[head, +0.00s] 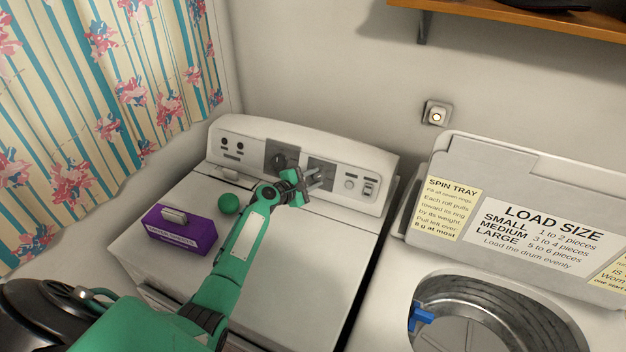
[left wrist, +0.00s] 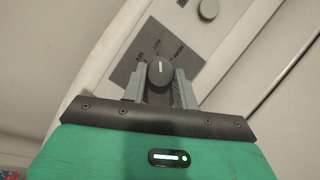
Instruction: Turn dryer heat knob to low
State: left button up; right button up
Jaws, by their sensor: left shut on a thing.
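The heat knob (left wrist: 160,73) is a round dark grey knob with a white pointer line. It sits on a dark panel (left wrist: 185,38) with small labels around its upper side; the middle one seems to read LOW. The pointer line points roughly up in the left wrist view, and I cannot tell exactly which label it meets. My left gripper (left wrist: 159,88) has one finger on each side of the knob and is shut on it. In the head view my left gripper (head: 317,179) is at the right dark panel (head: 322,165) of the dryer console and mostly hides the knob. My right gripper is not in view.
The dryer (head: 325,235) carries a purple box (head: 180,231) and a green ball (head: 229,203) left of my arm. Another dark knob (head: 280,160) is left of my gripper. An open washer (head: 390,300) stands right; a shelf (head: 530,18) hangs above.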

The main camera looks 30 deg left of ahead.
pick_arm(q)
jog(key=shift+f, duration=0.1)
jog(key=o, duration=1)
jog(key=shift+c, duration=0.2)
jog(key=shift+s, duration=0.15)
jog(key=b+v, duration=0.2)
jog(key=v, duration=1.1)
jog(key=shift+s+r, duration=0.25)
jog(key=shift+s, duration=0.05)
